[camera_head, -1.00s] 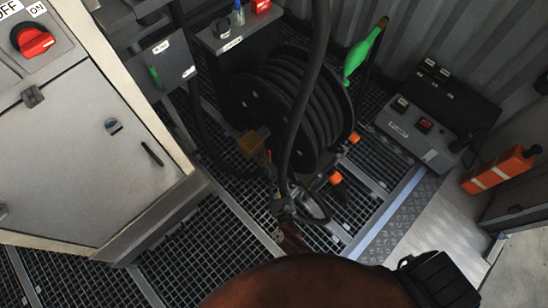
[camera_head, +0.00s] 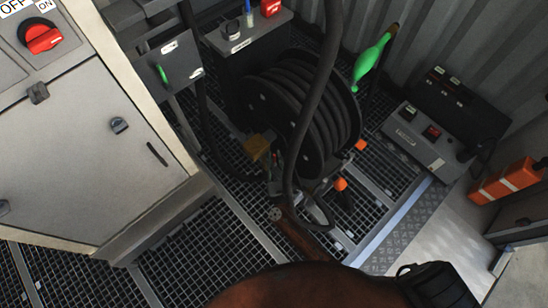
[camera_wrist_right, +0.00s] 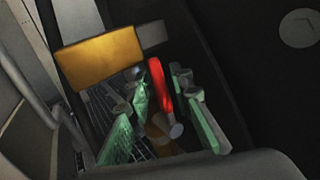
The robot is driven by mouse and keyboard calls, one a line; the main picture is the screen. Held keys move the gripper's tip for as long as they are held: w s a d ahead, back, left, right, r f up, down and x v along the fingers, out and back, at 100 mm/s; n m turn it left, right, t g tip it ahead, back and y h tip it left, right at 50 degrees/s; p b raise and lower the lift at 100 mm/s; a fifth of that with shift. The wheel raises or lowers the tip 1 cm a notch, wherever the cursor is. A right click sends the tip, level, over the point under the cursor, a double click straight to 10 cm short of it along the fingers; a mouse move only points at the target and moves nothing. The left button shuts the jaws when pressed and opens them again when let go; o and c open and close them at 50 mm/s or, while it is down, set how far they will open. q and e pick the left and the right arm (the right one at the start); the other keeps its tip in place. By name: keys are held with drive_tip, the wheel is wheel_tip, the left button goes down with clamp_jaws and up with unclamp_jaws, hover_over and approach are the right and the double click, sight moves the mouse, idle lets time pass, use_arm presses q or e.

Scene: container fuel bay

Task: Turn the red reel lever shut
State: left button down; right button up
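The red reel lever (camera_wrist_right: 157,82) shows in the right wrist view, between the two green-padded fingers of my right gripper (camera_wrist_right: 163,98). The fingers stand apart on either side of it, with a visible gap; I cannot see clear contact. A yellow-brown block (camera_wrist_right: 100,57) lies just left of the lever. In the head view my right gripper (camera_head: 277,180) is low at the front of the black hose reel (camera_head: 318,118), just below the brass-coloured block (camera_head: 257,147). The lever is mostly hidden there. My left gripper is not in view.
A black hose (camera_head: 318,90) hangs down close by my right gripper. A green nozzle (camera_head: 371,60) stands behind the reel. A grey control box (camera_head: 418,140) is at right, a grey cabinet (camera_head: 85,150) at left. Grating (camera_head: 205,250) covers the floor.

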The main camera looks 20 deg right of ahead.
drive_tip(key=shift+c, duration=0.3)
clamp_jaws()
